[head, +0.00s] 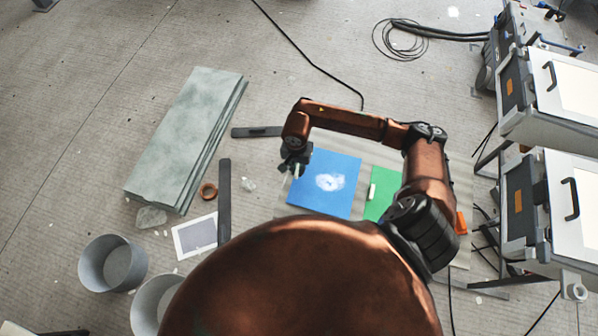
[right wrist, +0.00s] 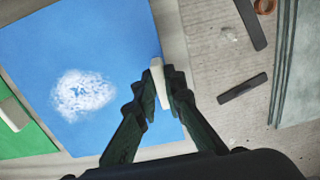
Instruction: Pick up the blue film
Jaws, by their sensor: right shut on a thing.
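The blue film (head: 342,168) is a flat blue sheet with a white smudge in its middle, lying near the centre of the head view. It fills the upper left of the right wrist view (right wrist: 75,35). A pale tab (right wrist: 157,72) sits at its edge. My right gripper (head: 296,169) is at the film's left edge, and its dark fingers (right wrist: 160,90) are shut on this tab. I cannot tell whether the film is lifted at all. My left gripper is not in view.
A green sheet (head: 379,187) with its own pale tab lies right of the blue film. Left are grey-green slabs (head: 185,130), dark bars (head: 224,200), a brown ring (head: 208,191) and grey buckets (head: 112,264). Equipment cases (head: 550,195) stand at the right. Floor at upper left is clear.

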